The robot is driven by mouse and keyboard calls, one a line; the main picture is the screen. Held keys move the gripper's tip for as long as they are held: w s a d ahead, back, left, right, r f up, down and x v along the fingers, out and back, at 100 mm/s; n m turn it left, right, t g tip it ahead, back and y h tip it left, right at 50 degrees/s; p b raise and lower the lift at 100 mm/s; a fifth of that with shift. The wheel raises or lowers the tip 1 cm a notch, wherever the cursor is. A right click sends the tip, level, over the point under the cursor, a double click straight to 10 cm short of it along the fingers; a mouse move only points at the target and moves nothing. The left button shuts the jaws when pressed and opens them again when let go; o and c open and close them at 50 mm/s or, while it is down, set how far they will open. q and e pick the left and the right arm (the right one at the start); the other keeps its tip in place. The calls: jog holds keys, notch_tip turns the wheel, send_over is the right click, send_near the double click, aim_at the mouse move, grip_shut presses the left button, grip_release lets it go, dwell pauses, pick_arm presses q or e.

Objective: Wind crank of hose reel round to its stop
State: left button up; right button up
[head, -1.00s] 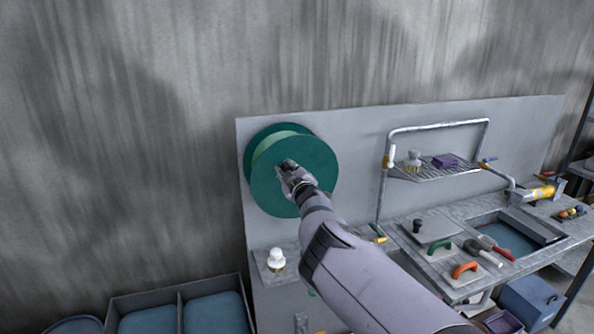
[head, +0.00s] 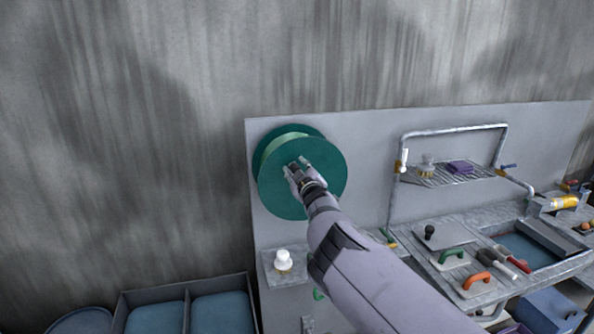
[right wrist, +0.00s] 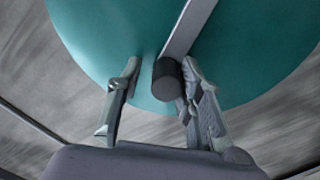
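The hose reel (head: 325,180) is a green drum with a large round front disc, mounted on a grey panel. In the right wrist view its teal disc (right wrist: 100,35) fills the upper part. A pale crank arm (right wrist: 190,25) runs across the disc towards a dark cylindrical crank knob (right wrist: 167,80). My right gripper (head: 297,166) is in front of the disc and hides part of the crank in the head view. In the right wrist view its fingers (right wrist: 159,68) are apart, with the knob between them. The knob is close to the right finger, with a clear gap to the left one. My left gripper is out of view.
A white-topped object (head: 283,261) stands on a small ledge below the reel. Right of my arm is a bench (head: 410,237) with trowels, a sink and a wire shelf (head: 445,180). Blue-filled bins (head: 222,312) stand at lower left. Bare wall is left of the reel.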

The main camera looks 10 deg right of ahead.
jog(key=shift+o, duration=0.9)
jog(key=shift+w+a, duration=0.1)
jog(key=shift+f, duration=0.1)
jog(key=shift+w+a+f, duration=0.1)
jog(key=shift+w+a, duration=0.05)
jog(key=r, duration=0.8)
jog(key=shift+w, duration=0.4)
jog(key=shift+s+r, duration=0.3)
jog(key=shift+r, duration=0.3)
jog(key=shift+s+r, duration=0.3)
jog(key=shift+r, duration=0.25)
jog(key=shift+s+r, duration=0.15)
jog(key=shift+w+f, duration=0.35)
jog(key=shift+w, duration=0.15)
